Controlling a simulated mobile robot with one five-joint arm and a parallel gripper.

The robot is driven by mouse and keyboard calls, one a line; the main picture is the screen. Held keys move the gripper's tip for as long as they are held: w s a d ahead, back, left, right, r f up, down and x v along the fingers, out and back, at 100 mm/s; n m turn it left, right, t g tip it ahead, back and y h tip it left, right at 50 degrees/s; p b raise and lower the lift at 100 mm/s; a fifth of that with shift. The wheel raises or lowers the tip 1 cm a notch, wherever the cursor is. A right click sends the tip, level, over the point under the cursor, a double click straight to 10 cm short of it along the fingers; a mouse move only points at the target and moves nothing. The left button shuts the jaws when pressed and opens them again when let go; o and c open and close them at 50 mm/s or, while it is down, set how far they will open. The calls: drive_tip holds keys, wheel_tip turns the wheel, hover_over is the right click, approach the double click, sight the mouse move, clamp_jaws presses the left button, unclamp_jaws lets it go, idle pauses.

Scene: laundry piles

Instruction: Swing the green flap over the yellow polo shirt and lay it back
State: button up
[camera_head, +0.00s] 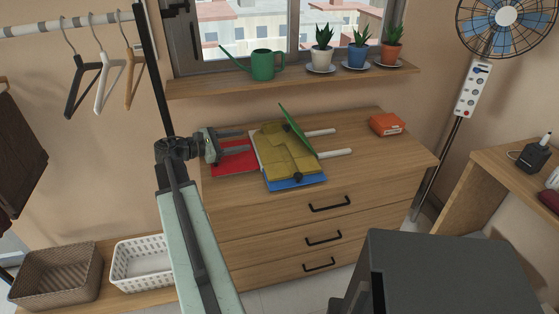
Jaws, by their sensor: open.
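A yellow polo shirt (276,152), partly folded, lies on a folding board on top of the wooden dresser. The green flap (293,126) stands tilted up at the shirt's right and far side, with a dark knob near its upper part. The red flap (236,162) lies flat at the left, partly under my gripper. The blue flap (297,184) lies flat at the front edge, with a dark knob beside the shirt. My gripper (247,140) is open and empty, over the red flap and left of the shirt, fingers pointing right. It looks apart from the green flap.
Two white bars (335,153) stick out right of the board. An orange folded cloth (387,124) lies at the dresser's right back. A shelf above holds a green watering can (264,65) and potted plants. The dresser top (375,155) is clear at right.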

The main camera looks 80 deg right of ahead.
drive_tip(key=s+d+g, duration=0.1)
drive_tip(key=s, duration=0.1)
drive_tip(key=s+d+g, duration=0.1)
drive_tip(key=s, duration=0.2)
drive_tip(key=s+d+r+b, duration=0.1)
drive_tip(key=s, duration=0.1)
drive_tip(key=shift+s+r+n+g, duration=0.1)
drive_tip(key=shift+s+n+g, duration=0.2)
drive_tip(key=shift+g, duration=0.1)
drive_tip(key=x, duration=0.7)
drive_tip(key=shift+s+d, duration=0.1)
drive_tip(key=shift+s, duration=0.1)
clamp_jaws()
idle(0.4)
